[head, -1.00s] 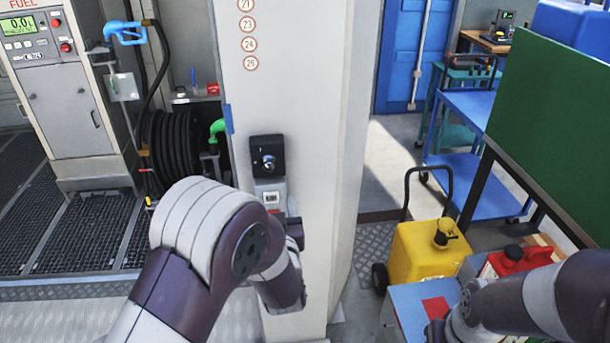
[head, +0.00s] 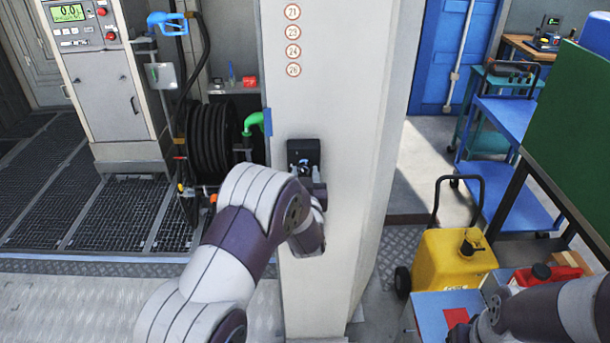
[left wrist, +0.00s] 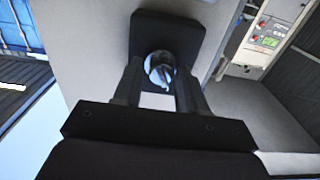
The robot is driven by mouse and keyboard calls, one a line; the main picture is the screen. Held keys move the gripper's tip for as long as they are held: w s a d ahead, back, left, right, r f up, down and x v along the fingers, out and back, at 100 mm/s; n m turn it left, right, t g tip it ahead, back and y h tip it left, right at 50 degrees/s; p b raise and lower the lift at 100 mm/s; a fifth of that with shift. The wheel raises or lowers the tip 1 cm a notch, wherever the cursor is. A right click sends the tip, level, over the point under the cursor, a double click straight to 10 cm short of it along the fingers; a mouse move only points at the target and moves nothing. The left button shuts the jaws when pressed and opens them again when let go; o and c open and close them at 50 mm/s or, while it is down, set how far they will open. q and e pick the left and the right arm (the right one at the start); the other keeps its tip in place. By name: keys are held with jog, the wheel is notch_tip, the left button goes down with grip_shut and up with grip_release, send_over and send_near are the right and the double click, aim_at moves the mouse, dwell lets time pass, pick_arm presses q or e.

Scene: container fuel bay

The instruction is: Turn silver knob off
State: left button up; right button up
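The silver knob (left wrist: 159,68) sits on a black box (left wrist: 166,32) fixed to the pale pillar; the box also shows in the head view (head: 304,147). My left gripper (left wrist: 158,72) is at the knob, one finger on each side of it. The fingers look open around the knob, with narrow gaps; contact is not clear. In the head view my left gripper (head: 303,172) is small and partly hides the knob. My right arm is at the lower right of the head view, and its fingers cannot be made out.
The pale pillar (head: 335,70) stands in the middle. A fuel dispenser (head: 105,85) and black hose reel (head: 213,140) are to its left. A yellow can (head: 450,265), red can (head: 548,277) and blue cart (head: 505,200) are to the right.

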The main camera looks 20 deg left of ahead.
pick_arm(q)
jog(key=shift+a, duration=0.15)
grip_shut()
jog(key=shift+f+n+b, duration=0.2)
jog(key=shift+n+b, duration=0.1)
jog(key=shift+b, duration=0.35)
jog(key=n+b, duration=0.9)
jog(key=b, duration=0.5)
jog(key=shift+f+n, duration=0.1)
jog(key=shift+n, duration=0.2)
jog(key=shift+r+n+b, duration=0.25)
jog(key=shift+n+b, duration=0.65)
jog(key=shift+b, duration=0.5)
jog(key=shift+o, duration=2.2)
grip_release()
